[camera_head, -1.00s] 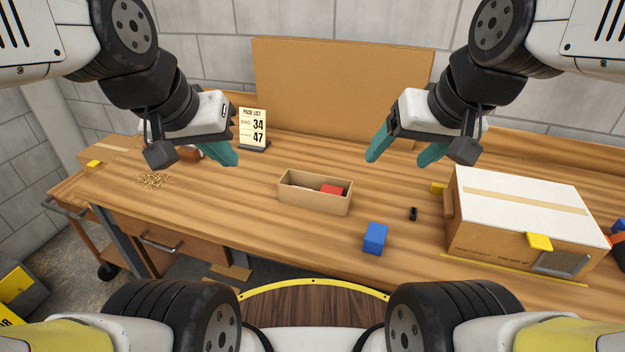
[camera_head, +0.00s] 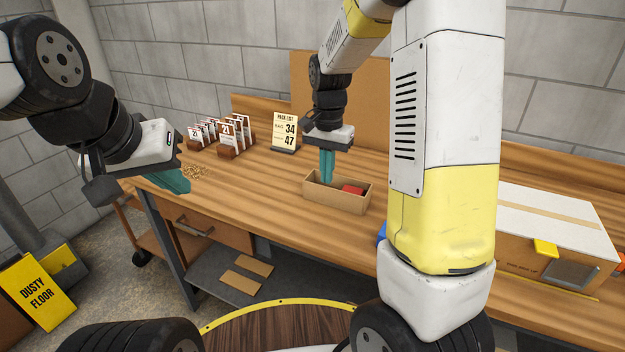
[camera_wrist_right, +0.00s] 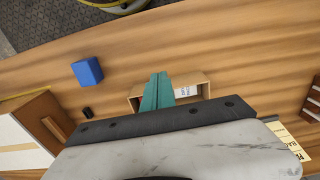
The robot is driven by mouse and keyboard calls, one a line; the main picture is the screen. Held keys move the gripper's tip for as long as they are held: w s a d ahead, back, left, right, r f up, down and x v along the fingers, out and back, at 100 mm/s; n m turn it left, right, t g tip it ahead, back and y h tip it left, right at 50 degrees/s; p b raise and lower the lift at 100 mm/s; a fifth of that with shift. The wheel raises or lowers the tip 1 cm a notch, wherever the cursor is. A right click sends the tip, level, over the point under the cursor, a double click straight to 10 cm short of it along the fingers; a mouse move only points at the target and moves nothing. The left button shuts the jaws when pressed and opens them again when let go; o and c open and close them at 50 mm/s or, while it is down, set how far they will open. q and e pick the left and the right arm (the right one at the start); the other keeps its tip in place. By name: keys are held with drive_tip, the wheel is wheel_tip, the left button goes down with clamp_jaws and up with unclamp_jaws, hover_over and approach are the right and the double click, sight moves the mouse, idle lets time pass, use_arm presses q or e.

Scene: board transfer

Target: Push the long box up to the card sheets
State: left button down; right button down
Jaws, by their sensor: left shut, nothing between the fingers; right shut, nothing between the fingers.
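The long box (camera_head: 335,198) is an open cardboard box on the table with a red block (camera_head: 353,190) inside. My right gripper (camera_head: 327,180) is shut and empty, fingers pointing down over the box's opening towards its left part. In the right wrist view its fingers (camera_wrist_right: 157,92) overlap the box (camera_wrist_right: 204,88); I cannot tell how deep they are or whether they touch a wall. White numbered cards (camera_head: 236,131) stand in wooden holders, behind and left of the box, apart from it. My left gripper (camera_head: 172,180) is shut and empty near the table's left end.
A pile of small pellets (camera_head: 195,172) lies at left. A blue block (camera_wrist_right: 87,71) and a large white-topped carton (camera_head: 560,215) are at right. Two flat brown pieces (camera_head: 252,264) lie on the lower shelf.

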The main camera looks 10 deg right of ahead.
sight(337, 191)
wheel_tip(337, 191, down, 10)
drive_tip(key=shift+r, duration=0.2)
drive_tip(key=w+d, duration=0.1)
drive_tip(key=w, duration=0.1)
drive_tip(key=shift+w+d, duration=0.35)
drive_tip(key=shift+d, duration=0.05)
drive_tip(key=shift+w+d, duration=0.2)
drive_tip(key=shift+w, duration=0.15)
